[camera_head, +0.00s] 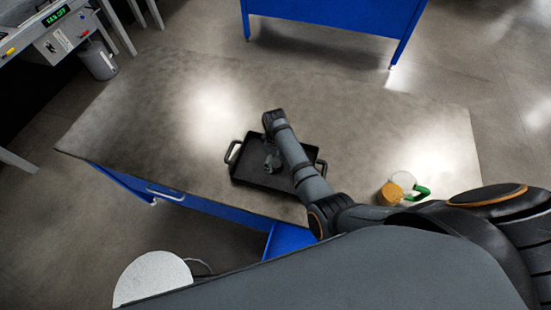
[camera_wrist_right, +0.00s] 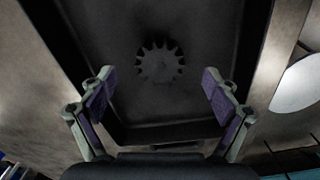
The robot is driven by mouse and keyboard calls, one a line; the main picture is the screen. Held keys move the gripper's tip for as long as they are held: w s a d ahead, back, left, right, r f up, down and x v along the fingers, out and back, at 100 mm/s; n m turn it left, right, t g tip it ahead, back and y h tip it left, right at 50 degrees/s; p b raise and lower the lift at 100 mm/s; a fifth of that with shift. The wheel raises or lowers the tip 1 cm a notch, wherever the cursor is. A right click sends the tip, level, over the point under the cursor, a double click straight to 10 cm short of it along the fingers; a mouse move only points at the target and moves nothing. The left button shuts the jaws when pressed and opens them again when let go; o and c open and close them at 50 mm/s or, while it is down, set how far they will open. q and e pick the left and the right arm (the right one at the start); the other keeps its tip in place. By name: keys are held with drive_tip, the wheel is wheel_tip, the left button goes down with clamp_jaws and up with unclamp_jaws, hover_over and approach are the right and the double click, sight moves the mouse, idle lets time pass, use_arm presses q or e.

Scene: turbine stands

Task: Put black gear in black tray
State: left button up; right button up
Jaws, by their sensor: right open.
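The black tray (camera_head: 244,172) lies on the grey table, near its front edge, with a handle on each side. The black gear (camera_wrist_right: 160,62) lies flat on the tray floor (camera_wrist_right: 160,108) in the right wrist view, with its teeth facing outwards. In the head view I cannot make the gear out clearly under my arm. My right gripper (camera_head: 272,163) is over the tray. In the wrist view its two fingers (camera_wrist_right: 161,93) are wide apart and empty, with the gear beyond them and not between the pads. My left gripper is not in view.
The table top (camera_head: 150,110) is mostly bare. An orange, clear and green item (camera_head: 398,190) sits to the right of the tray. A white round seat (camera_head: 152,277) stands before the table. A blue table (camera_head: 335,15) and a bench with a display (camera_head: 55,30) stand behind.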

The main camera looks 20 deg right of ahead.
sight(276, 163)
drive_tip(key=shift+r, duration=2.1)
